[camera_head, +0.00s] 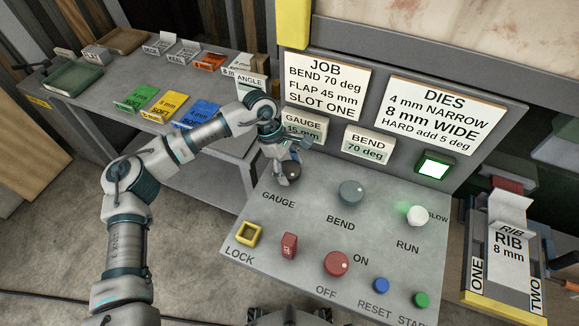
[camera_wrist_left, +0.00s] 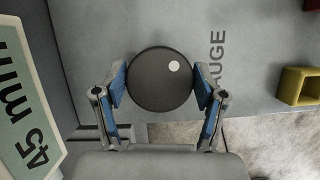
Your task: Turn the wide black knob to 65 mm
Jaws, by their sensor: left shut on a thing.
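The wide black knob (camera_head: 293,171) sits on the sloped grey panel above the word GAUGE, partly hidden by my left gripper (camera_head: 286,172). In the left wrist view the knob (camera_wrist_left: 158,84) is a round dark disc with a white dot towards its upper right. The blue pads of my left gripper (camera_wrist_left: 160,90) press on two opposite sides of it. The gauge display (camera_head: 303,128) is partly covered by my arm in the head view; in the left wrist view the display (camera_wrist_left: 28,120) reads 45 mm. My right gripper is not in view.
A grey BEND knob (camera_head: 351,193) stands to the right, with a BEND display (camera_head: 368,146) of 70 deg above it. A yellow LOCK frame (camera_head: 248,234), red switch (camera_head: 289,245) and red knob (camera_head: 338,263) lie nearer.

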